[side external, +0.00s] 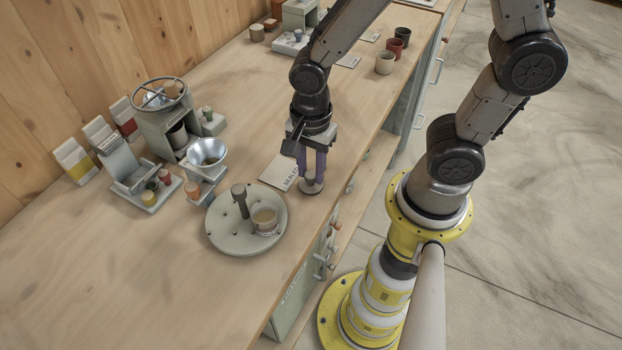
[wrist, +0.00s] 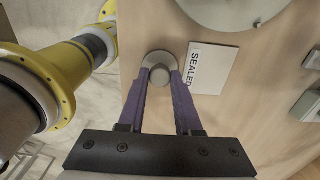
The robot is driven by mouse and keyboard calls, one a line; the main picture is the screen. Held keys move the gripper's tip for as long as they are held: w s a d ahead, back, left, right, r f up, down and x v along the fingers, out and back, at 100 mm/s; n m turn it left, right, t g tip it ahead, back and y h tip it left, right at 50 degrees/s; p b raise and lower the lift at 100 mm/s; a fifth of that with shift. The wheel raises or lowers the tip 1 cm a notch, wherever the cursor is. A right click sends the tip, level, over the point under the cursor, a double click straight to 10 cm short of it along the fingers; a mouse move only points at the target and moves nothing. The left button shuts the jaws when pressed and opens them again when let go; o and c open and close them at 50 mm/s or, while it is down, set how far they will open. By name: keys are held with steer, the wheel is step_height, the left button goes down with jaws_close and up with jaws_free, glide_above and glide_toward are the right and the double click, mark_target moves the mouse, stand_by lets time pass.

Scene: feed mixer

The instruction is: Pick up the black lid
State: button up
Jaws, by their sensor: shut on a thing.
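A small round lid (side external: 312,187) with a knob on top is at my gripper, near the table's front edge. It looks grey rather than black. In the wrist view the lid (wrist: 160,58) sits between my purple fingertips, its knob pointing up toward the camera. My gripper (side external: 313,177) points straight down, with its fingers closed on the knob; the fingers also show in the wrist view (wrist: 160,76). The lid looks level. I cannot tell whether it touches the table or hangs just above it.
A white card marked SEALED (side external: 279,171) lies beside the lid. A round grey tray (side external: 222,232) with a post and a cup (side external: 265,220) stands at the front left. A metal funnel (side external: 206,153) and a mixer stand (side external: 155,125) are behind. Small cups (side external: 385,63) stand at the far right.

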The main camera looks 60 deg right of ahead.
jaws_close()
steer(key=shift+r, duration=0.15)
